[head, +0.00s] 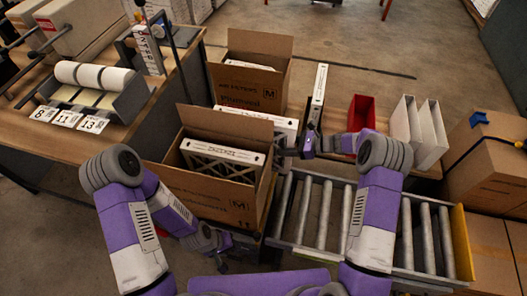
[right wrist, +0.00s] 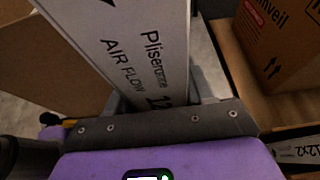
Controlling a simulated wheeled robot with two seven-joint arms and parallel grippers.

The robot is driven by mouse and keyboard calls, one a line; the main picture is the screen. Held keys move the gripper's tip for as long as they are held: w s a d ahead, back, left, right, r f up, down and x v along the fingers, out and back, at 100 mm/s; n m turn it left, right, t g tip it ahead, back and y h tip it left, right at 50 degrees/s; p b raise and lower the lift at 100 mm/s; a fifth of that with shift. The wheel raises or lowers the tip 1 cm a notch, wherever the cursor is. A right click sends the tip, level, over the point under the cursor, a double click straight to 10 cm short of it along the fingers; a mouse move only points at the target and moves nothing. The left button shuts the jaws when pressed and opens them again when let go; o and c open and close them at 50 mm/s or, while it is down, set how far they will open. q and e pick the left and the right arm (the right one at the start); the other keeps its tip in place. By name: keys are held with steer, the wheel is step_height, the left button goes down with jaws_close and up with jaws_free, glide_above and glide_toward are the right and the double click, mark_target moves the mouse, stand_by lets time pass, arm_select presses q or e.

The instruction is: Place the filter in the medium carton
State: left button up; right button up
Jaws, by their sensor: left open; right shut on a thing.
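A white-framed filter with dark pleats (head: 208,162) is at the opening of the near carton marked M (head: 218,197), tilted, its lower part hidden by the front wall. My left gripper (head: 222,248) is open and empty, low in front of the near carton.
A second carton marked M (head: 249,86) stands behind, with filters in and before it. A roller conveyor (head: 325,215) lies at front right. Closed boxes (head: 490,160) are far right.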

steer(key=w+a, duration=0.3)
steer(key=a, duration=0.5)
steer(key=shift+s+a+f+b, duration=0.1)
steer(key=shift+a+f+b, duration=0.05)
steer(key=shift+f+b, duration=2.85)
steer(key=shift+f+p, duration=0.5)
steer(key=shift+f, duration=0.2)
steer(key=o, duration=1.1)
